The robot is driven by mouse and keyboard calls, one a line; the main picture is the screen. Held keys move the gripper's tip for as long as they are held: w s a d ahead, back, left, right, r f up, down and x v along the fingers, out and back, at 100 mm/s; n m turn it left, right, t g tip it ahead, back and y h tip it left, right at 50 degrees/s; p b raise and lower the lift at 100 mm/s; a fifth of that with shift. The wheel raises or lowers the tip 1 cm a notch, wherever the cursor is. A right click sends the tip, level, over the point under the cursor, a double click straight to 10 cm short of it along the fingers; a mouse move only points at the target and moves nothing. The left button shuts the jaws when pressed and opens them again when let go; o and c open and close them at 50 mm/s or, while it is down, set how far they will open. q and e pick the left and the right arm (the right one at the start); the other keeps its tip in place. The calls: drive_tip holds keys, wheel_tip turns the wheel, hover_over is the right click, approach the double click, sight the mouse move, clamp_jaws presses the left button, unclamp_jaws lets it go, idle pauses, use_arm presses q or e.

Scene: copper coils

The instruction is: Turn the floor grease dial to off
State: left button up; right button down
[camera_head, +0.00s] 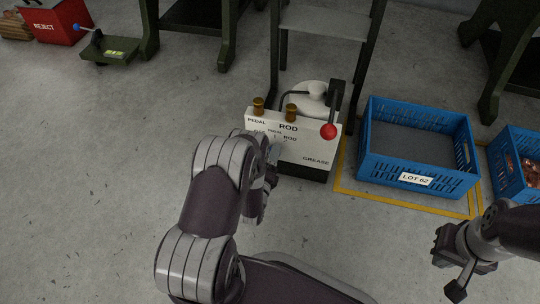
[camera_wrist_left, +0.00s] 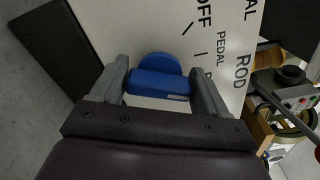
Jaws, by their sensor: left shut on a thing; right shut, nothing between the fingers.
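The floor grease unit is a white box (camera_head: 302,156) marked PEDAL, ROD and GREASE, standing on the floor. In the left wrist view its blue dial (camera_wrist_left: 160,82) has a raised bar handle over a round base. My left gripper (camera_wrist_left: 161,88) is shut on this handle, one finger at each end. The OFF label (camera_wrist_left: 204,14) and a tick mark lie beside the dial, with PEDAL and ROD labels beyond. In the head view my left gripper (camera_head: 268,182) is at the box front and my arm hides the dial. My right gripper (camera_head: 449,264) is shut and empty, apart at lower right.
A red-knobbed lever (camera_head: 328,131) and brass knobs (camera_head: 291,112) top the box. A blue LOT 62 crate (camera_head: 374,171) stands to its right within yellow floor lines. A red REJECT bin (camera_head: 60,25) is far left. The left floor is clear.

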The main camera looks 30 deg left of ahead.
use_arm(q)
drive_tip(key=n+p, duration=0.1)
drive_tip(key=n, duration=0.5)
drive_tip(key=shift+f, duration=0.1)
drive_tip(key=n+p, duration=0.1)
drive_tip(key=n, duration=0.5)
drive_tip(key=shift+f+n, duration=0.15)
drive_tip(key=shift+n, duration=0.15)
idle(0.3)
drive_tip(key=o, duration=1)
drive_tip(key=shift+c, duration=0.2)
drive_tip(key=shift+s, duration=0.1)
